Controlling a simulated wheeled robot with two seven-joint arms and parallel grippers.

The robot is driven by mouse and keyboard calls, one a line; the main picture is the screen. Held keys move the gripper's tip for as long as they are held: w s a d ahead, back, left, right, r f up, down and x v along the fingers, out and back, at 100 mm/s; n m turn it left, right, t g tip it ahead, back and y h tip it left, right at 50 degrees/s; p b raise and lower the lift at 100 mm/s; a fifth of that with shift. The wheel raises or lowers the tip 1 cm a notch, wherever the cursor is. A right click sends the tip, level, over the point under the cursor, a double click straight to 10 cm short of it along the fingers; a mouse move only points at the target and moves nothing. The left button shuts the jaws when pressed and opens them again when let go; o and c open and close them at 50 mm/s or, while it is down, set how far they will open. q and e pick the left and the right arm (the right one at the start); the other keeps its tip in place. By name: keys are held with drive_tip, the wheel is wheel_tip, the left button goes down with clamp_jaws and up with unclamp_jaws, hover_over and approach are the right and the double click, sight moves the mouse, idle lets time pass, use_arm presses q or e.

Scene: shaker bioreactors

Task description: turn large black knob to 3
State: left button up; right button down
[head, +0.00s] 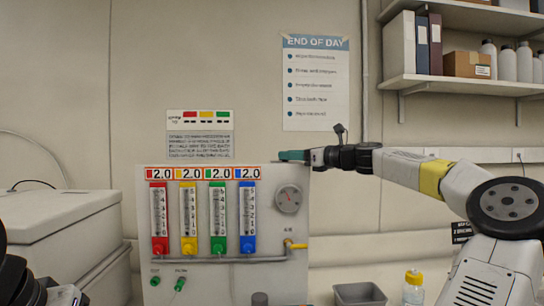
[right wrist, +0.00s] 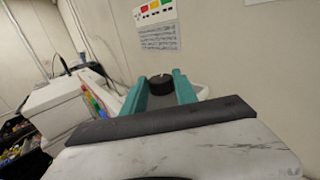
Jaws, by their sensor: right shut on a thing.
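The large black knob (right wrist: 160,86) shows in the right wrist view between the two teal fingers of my right gripper (right wrist: 162,90). It is a round, dark cylinder with a small pale mark near its top edge. The right gripper is shut on it, one finger on each side. In the head view the right gripper (head: 292,156) reaches in from the right, its teal fingertips at the top edge of the grey flowmeter panel (head: 270,255). There the knob is hidden, and I cannot read any number around it.
The panel carries red, yellow, green and blue flowmeter tubes and a round gauge (head: 288,198). A pale lidded box (head: 60,215) stands at left. A grey bin (head: 360,293) and yellow-capped bottle (head: 413,288) stand below my right arm. Shelves (head: 465,85) hang at upper right.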

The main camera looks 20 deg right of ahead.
drive_tip(key=shift+m+t+h, duration=0.3)
drive_tip(key=shift+h, duration=0.1)
drive_tip(key=m+h, duration=0.1)
drive_tip(key=t+h, duration=0.1)
drive_tip(key=shift+s+a+m+h, duration=0.2)
drive_tip(key=shift+m+h, duration=0.1)
drive_tip(key=shift+m, duration=0.1)
drive_tip(key=m+h, duration=0.2)
drive_tip(key=h, duration=0.1)
drive_tip(key=a+m+t+h, duration=0.1)
drive_tip(key=m+h, duration=0.1)
drive_tip(key=h, duration=0.1)
drive_tip(key=shift+a+h, duration=0.15)
drive_tip(key=shift+h, duration=0.25)
drive_tip(key=m+h, duration=0.2)
drive_tip(key=m+g+h, duration=0.1)
drive_tip(key=h, duration=0.2)
drive_tip(key=m+h, duration=0.2)
drive_tip(key=shift+w+a+m+g+h, duration=0.2)
drive_tip(key=shift+a+m+g+h, duration=0.1)
drive_tip(key=shift+h, duration=0.1)
drive_tip(key=shift+a+h, duration=0.1)
drive_tip(key=shift+h, duration=0.3)
drive_tip(key=c, duration=1)
unclamp_jaws()
drive_tip(key=shift+o, duration=0.2)
drive_tip(key=shift+m, duration=0.3)
